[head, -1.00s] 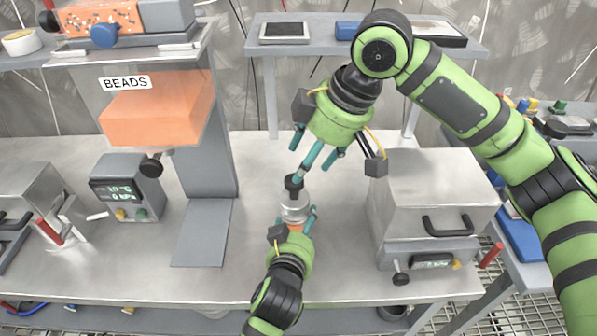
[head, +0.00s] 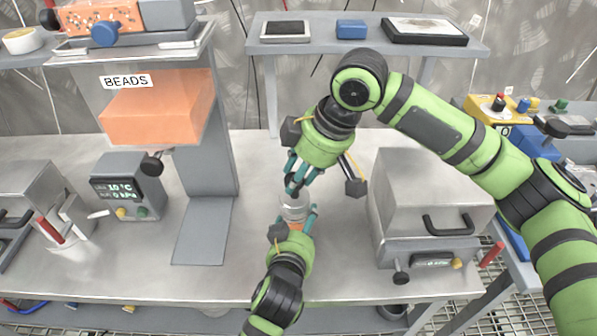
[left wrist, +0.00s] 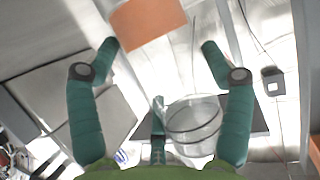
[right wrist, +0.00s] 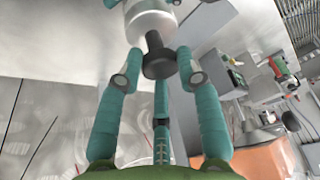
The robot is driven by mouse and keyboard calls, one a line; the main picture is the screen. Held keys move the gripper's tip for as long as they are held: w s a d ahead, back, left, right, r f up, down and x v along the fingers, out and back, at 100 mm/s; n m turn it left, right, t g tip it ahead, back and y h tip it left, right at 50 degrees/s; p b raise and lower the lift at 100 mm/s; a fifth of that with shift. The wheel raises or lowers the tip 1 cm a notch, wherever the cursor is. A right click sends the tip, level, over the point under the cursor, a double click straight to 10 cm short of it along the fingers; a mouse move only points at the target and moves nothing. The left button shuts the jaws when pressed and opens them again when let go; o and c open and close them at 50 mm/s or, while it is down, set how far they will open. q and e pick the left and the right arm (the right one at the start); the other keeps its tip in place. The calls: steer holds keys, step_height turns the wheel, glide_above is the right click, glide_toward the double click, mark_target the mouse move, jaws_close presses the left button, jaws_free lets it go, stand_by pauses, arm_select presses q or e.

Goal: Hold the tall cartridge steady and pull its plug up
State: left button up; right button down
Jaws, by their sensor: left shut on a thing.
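The tall cartridge (head: 293,210) stands on the steel bench, a clear cylinder with a pale metallic upper part; it also shows in the left wrist view (left wrist: 193,120). My left gripper (head: 297,226) is shut on its body from the near side, and the fingers hide its lower part. The dark plug (head: 293,184) sits on top of the cartridge and shows larger in the right wrist view (right wrist: 158,60). My right gripper (head: 297,174) is at the plug from above, with its fingers open on either side and small gaps visible.
A grey box with a black handle (head: 435,200) stands to the right. On the left are the BEADS stand with its orange hopper (head: 150,112) and a small display unit (head: 125,188). A raised shelf (head: 330,45) runs behind. Bare bench lies around the cartridge.

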steer(key=shift+s+a+f, duration=0.1)
steer(key=c, duration=0.8)
jaws_free()
steer(key=v, duration=1.2)
arm_select(q)
steer(key=o, duration=1.2)
